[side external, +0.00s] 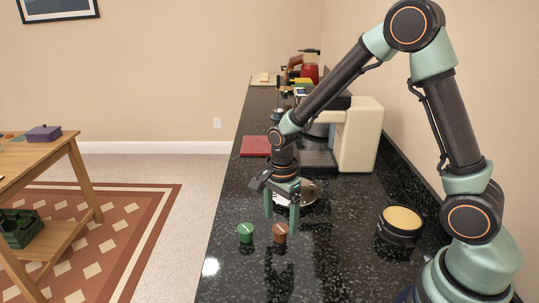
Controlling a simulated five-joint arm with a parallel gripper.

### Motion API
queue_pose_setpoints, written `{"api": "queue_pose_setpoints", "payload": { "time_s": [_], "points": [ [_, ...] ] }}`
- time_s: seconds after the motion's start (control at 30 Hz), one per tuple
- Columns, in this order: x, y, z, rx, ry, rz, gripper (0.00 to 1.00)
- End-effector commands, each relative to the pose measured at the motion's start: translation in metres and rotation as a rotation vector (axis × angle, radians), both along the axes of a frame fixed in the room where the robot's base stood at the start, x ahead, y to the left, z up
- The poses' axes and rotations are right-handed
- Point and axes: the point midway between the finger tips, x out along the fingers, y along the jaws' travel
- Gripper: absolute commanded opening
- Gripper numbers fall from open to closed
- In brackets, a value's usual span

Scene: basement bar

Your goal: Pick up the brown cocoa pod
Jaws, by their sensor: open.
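The brown cocoa pod (280,233) is a small brown piece on the black speckled counter (235,275). A similar green pod (245,233) sits just left of it, a small gap apart. My gripper (281,220) points down with its two green fingers apart and nothing held between them. In the picture, the fingertips are at the brown pod's upper left and right sides. I cannot tell from this view whether the fingers are around the pod or behind it, or whether they touch it.
Behind the gripper are a round metallic item (309,194), a red flat item (255,146) and a cream appliance (360,135). A round black container with a tan top (402,221) stands right. The counter in front is clear; its left edge is near the green pod.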

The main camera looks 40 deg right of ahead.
Motion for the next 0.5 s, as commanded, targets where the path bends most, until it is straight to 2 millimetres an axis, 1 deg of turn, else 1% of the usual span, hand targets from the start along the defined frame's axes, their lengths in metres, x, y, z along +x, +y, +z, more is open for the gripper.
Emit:
{"api": "queue_pose_setpoints", "payload": {
  "time_s": [0.2, 0.3, 0.4, 0.5],
  "points": [
    [0.004, -0.006, -0.029, 0.0, 0.004, -0.001, 0.85],
    [0.004, -0.005, -0.04, 0.0, 0.003, 0.0, 0.85],
    [0.004, -0.005, -0.046, 0.0, 0.002, 0.0, 0.85],
    [0.004, -0.005, -0.048, 0.0, 0.0, 0.0, 0.85]
  ]
}}
